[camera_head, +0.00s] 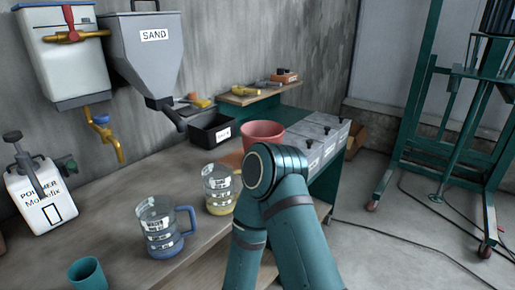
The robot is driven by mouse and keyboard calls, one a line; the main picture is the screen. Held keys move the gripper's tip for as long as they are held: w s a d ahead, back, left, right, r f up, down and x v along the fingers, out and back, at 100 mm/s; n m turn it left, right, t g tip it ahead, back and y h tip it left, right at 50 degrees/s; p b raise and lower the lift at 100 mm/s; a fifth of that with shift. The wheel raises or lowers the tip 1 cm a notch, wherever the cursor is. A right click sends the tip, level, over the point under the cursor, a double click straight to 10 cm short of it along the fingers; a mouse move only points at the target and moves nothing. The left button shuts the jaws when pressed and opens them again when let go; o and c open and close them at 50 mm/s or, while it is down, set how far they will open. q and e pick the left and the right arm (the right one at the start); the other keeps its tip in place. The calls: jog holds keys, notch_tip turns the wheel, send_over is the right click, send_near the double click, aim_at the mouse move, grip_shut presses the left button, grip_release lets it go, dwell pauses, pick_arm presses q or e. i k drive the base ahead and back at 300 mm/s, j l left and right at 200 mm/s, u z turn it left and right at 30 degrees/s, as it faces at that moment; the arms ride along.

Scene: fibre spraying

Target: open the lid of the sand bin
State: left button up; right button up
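The grey hopper labelled SAND (147,60) is on the wall at the upper left, with a dark handle (146,4) at the top edge of the picture. Its top is partly cut off, so I cannot tell how its lid stands. Several grey bins (318,145) with closed, black-knobbed lids stand in a row at the right end of the bench; I cannot read which contents their labels name. One of my teal arms rises from the bottom centre, its bent joint in front of the bench. Neither gripper shows.
The bench (115,200) holds a jug with a blue handle (162,228), a yellow-bottomed jug (219,190), a red-pink bowl (263,133), a black bin (210,131), a teal cup (88,274) and a Polymer canister (40,190). A green wheeled frame (412,105) and floor cables are right.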

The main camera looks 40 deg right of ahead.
aim_at(293, 140)
jog(key=z, duration=1.5)
jog(key=i+l+z, duration=0.25)
jog(key=i, duration=0.2)
jog(key=i+z, duration=0.3)
jog(key=i, duration=0.15)
